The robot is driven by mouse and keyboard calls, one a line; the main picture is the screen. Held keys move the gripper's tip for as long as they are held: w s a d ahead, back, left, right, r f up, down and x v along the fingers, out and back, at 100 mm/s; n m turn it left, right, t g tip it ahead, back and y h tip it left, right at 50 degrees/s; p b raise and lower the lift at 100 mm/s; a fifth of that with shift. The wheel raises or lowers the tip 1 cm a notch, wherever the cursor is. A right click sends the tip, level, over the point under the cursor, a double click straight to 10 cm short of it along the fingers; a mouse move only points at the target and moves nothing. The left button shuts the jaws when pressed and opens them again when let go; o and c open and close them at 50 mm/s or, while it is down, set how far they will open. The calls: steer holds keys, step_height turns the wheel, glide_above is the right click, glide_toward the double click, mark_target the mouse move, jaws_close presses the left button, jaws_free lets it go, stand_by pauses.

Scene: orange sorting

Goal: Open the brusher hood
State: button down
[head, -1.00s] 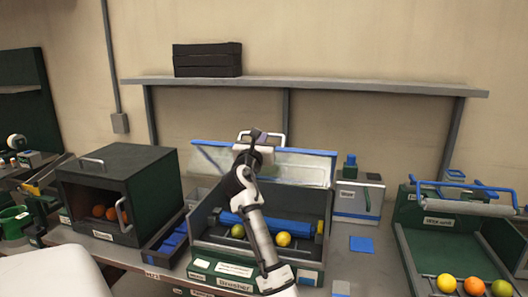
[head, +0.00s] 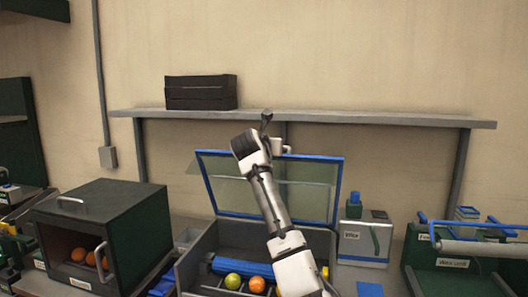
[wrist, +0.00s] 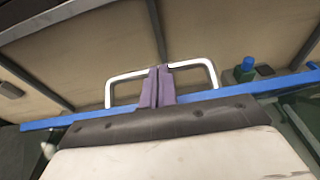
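The brusher hood (head: 318,188) is a clear panel with a blue frame. It stands raised and tilted up at the back of the grey brusher box (head: 205,246), leaving the inside exposed. My gripper (wrist: 158,86) is at the hood's top edge, with its purple fingers closed together on the middle of the white handle (wrist: 126,78). In the head view my arm crosses in front of the hood, and the fingers are hidden there. The hood's blue edge (wrist: 60,121) runs across the wrist view below the handle.
In the brusher lie a blue roller (head: 228,266), a yellow-green fruit (head: 233,281) and an orange (head: 256,284). A dark green box (head: 110,212) stands left, a labelled container (head: 361,240) right. A shelf (head: 380,119) with a black crate (head: 201,93) runs along the wall behind.

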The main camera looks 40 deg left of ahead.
steer(key=shift+w+a, duration=0.3)
steer(key=shift+w, duration=0.1)
steer(key=shift+r, duration=0.1)
stand_by(0.4)
